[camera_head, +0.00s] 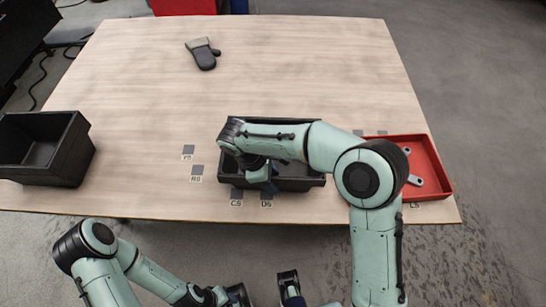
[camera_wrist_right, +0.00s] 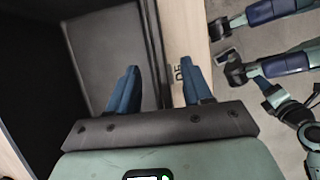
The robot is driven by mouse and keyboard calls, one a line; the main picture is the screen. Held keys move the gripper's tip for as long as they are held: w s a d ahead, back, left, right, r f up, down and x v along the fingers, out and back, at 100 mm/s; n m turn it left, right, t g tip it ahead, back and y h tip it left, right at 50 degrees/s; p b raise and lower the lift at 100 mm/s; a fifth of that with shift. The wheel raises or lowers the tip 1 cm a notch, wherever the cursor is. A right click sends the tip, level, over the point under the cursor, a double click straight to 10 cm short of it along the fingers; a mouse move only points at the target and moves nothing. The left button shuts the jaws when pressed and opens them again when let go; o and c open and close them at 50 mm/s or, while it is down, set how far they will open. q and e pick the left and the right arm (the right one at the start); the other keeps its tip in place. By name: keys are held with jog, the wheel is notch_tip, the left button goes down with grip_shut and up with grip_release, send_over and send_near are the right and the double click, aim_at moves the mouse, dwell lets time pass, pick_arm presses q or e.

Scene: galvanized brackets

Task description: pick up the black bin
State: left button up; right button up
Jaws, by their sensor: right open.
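One black bin (camera_head: 300,184) stands at the middle of the table's front edge, partly hidden under my right arm. My right gripper (camera_head: 262,178) points down at the bin's front side. In the right wrist view its two blue fingers (camera_wrist_right: 157,90) are apart, with the bin's wall (camera_wrist_right: 153,50) running between them; I cannot tell whether they touch it. A second black bin (camera_head: 82,150) stands at the table's left edge, and it looks empty. My left gripper (camera_head: 264,290) is low in front of the table, its fingers apart and empty; it also shows in the right wrist view (camera_wrist_right: 228,48).
A red tray (camera_head: 436,160) with grey brackets (camera_head: 415,181) stands right of the middle bin, partly behind my right arm. The table's middle is clear.

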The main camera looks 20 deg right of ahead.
grip_shut()
